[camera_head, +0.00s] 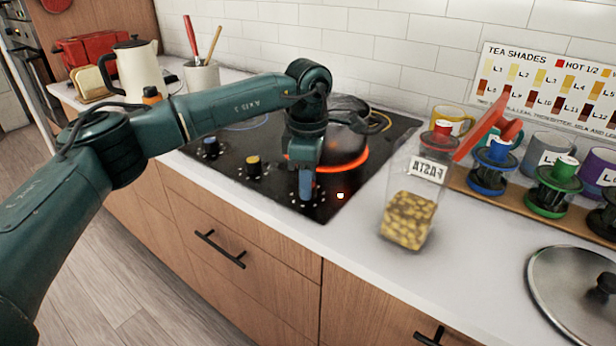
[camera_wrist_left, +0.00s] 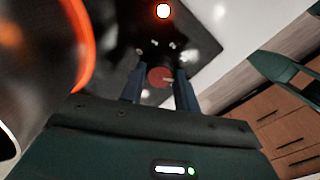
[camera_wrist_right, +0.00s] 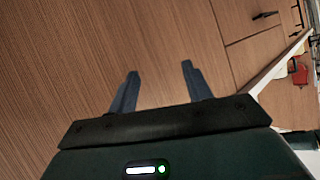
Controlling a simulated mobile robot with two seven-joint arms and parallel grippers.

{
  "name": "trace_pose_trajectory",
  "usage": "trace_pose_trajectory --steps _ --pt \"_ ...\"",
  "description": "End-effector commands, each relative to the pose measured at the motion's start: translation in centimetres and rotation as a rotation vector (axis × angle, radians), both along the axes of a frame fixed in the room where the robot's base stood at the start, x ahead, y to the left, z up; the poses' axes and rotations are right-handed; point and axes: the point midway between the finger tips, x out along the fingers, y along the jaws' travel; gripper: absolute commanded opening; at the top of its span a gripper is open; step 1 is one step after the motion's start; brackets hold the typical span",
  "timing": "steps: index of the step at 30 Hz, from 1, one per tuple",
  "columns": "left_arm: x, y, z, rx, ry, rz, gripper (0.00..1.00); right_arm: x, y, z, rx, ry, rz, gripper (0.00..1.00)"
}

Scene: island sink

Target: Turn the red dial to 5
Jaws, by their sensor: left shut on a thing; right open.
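The red dial (camera_wrist_left: 159,76) sits between the fingers of my left gripper (camera_wrist_left: 158,84) in the left wrist view. My left gripper (camera_head: 306,190) is shut on it at the front right corner of the black cooktop (camera_head: 245,190). In the head view the fingers hide the dial. Its pointer and scale marks are too small to read. A bright indicator light (camera_head: 340,195) glows beside it; it also shows in the left wrist view (camera_wrist_left: 163,11). My right gripper (camera_wrist_right: 158,72) is open and empty, over wooden cabinet fronts in its wrist view.
A dark pot (camera_head: 345,132) stands on a burner with a glowing red ring (camera_head: 352,166). Blue (camera_head: 211,147) and yellow (camera_head: 254,166) dials lie left of my gripper. A pasta jar (camera_head: 407,218) stands close on the right. A lid (camera_head: 570,290) lies on the counter.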

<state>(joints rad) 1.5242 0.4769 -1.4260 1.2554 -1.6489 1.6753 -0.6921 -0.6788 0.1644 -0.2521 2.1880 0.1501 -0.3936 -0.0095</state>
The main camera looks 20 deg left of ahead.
Motion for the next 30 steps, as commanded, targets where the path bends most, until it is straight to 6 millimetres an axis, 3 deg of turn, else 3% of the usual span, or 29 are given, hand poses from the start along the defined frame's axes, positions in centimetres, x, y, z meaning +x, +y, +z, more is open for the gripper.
trace_pose_trajectory --steps 18,30 --pt "0.03 -0.03 0.05 -0.001 -0.002 -0.559 0.08 -0.29 0.02 0.0 -0.008 0.009 0.002 0.49" --pt "0.02 -0.03 0.03 -0.001 -0.002 -0.766 0.08 -0.32 0.01 0.04 -0.011 0.009 0.003 0.49"
